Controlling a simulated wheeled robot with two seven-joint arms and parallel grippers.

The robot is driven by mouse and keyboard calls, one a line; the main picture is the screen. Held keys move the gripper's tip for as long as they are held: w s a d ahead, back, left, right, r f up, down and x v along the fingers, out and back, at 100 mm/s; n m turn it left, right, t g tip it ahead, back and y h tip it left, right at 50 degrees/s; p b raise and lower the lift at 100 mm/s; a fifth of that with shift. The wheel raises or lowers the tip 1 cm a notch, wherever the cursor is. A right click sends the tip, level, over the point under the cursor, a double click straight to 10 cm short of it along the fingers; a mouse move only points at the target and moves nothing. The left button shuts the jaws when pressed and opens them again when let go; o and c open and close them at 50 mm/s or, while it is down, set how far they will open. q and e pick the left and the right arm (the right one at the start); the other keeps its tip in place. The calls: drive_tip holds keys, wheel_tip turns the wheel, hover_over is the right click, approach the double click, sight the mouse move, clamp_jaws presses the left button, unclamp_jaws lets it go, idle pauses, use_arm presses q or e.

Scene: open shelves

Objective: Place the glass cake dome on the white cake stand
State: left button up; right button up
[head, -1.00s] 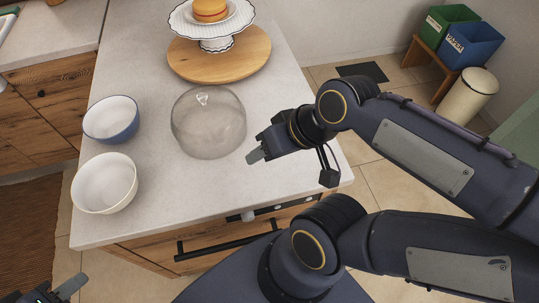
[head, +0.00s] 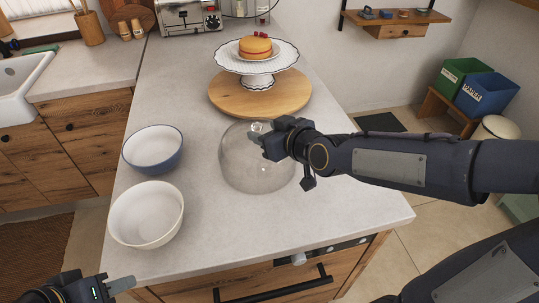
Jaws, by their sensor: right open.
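The clear glass cake dome (head: 240,172) stands on the countertop, its knob (head: 257,127) on top. The white cake stand (head: 258,85) with a dark wavy rim stands behind it on a round wooden board (head: 226,95). A small orange cake with red berries (head: 255,46) sits on the stand. My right gripper (head: 256,136) is open at the top of the dome, with its fingertips by the knob; I cannot tell whether they touch it. It hides part of the dome. My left gripper (head: 122,286) is at the bottom left, away from the dome; its finger opening is unclear.
A blue bowl (head: 152,149) and a white bowl (head: 146,214) stand left of the dome. A toaster oven (head: 190,17) is at the back. The counter right of the dome is clear. The front edge has a drawer with a black handle (head: 275,292).

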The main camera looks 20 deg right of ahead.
sight(258, 126)
drive_tip(key=shift+w+a+f, duration=0.2)
drive_tip(key=shift+w, duration=0.45)
drive_tip(key=x, duration=0.2)
drive_tip(key=p+x, duration=0.1)
drive_tip(key=x, duration=0.3)
drive_tip(key=shift+w+d+f+p, duration=0.25)
drive_tip(key=shift+w+f+p, duration=0.05)
drive_tip(key=shift+w, duration=0.15)
drive_tip(key=shift+c, duration=0.3)
clamp_jaws()
drive_tip(key=shift+r, duration=0.1)
